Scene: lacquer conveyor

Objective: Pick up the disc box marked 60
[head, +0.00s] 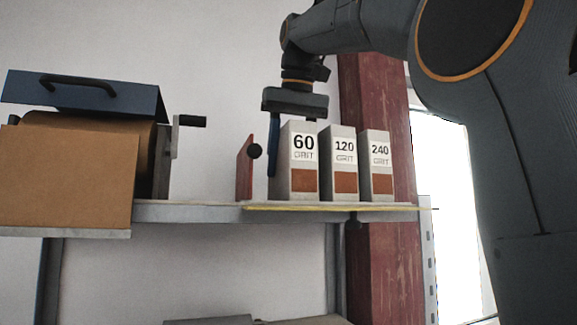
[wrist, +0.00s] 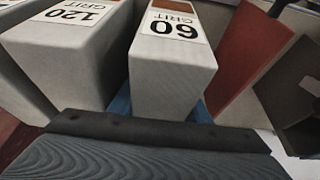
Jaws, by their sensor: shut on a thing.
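The disc box marked 60 (head: 299,165) stands upright on the shelf, at the left end of a row of three grey boxes with brown patches. My gripper (head: 290,150) reaches down over it from above, with one blue finger along the box's left side. The other finger is hidden in the head view. In the wrist view, the box marked 60 (wrist: 172,75) sits in the middle, with blue finger parts showing at both its sides. My gripper (wrist: 165,105) is shut on this box. The box appears to rest on the shelf still.
The box marked 120 (head: 343,170) stands close on the right, then the box marked 240 (head: 377,170). A red upright plate (head: 244,168) with a black knob is on the left. A brown roll machine with a blue lid (head: 85,95) stands further left.

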